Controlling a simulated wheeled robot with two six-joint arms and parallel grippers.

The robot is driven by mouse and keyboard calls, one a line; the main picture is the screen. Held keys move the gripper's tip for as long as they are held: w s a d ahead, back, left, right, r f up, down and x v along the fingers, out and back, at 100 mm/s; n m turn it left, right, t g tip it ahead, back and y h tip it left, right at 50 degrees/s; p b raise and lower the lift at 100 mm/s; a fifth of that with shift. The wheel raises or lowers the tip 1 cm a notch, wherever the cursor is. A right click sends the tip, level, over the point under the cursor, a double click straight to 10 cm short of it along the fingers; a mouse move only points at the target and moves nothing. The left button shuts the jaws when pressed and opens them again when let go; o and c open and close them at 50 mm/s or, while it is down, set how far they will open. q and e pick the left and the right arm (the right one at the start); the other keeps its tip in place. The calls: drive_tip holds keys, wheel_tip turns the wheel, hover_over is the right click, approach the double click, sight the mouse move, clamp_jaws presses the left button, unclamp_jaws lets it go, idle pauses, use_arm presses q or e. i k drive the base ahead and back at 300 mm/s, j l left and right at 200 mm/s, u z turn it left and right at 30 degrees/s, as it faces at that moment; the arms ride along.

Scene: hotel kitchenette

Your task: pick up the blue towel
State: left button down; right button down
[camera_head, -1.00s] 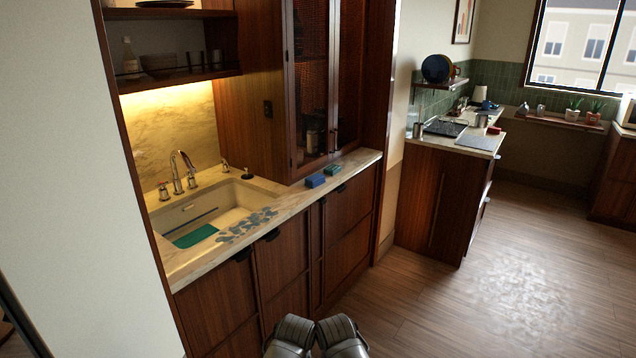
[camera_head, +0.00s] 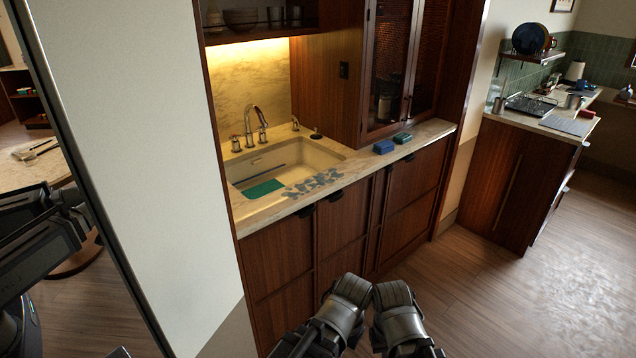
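A small blue folded block (camera_head: 384,147), which may be the blue towel, lies on the pale marble counter (camera_head: 432,131), right of the sink. Dark grey links of my two arms show at the bottom centre, well below and in front of the counter. Neither gripper's fingers show.
The sink (camera_head: 252,166) holds a flat teal piece (camera_head: 263,189). A chrome faucet (camera_head: 257,124) stands behind it. A white wall end (camera_head: 130,150) is close on the left; black machine parts show beyond its dark edge. Wooden floor (camera_head: 480,290) is clear to the right.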

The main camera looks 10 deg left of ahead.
sight(384, 146)
drive_tip(key=i+l+z, duration=0.25)
drive_tip(key=i, duration=1.05)
drive_tip(key=i+l+z, duration=0.1)
drive_tip(key=i+z, duration=0.15)
drive_tip(key=i, duration=1.05)
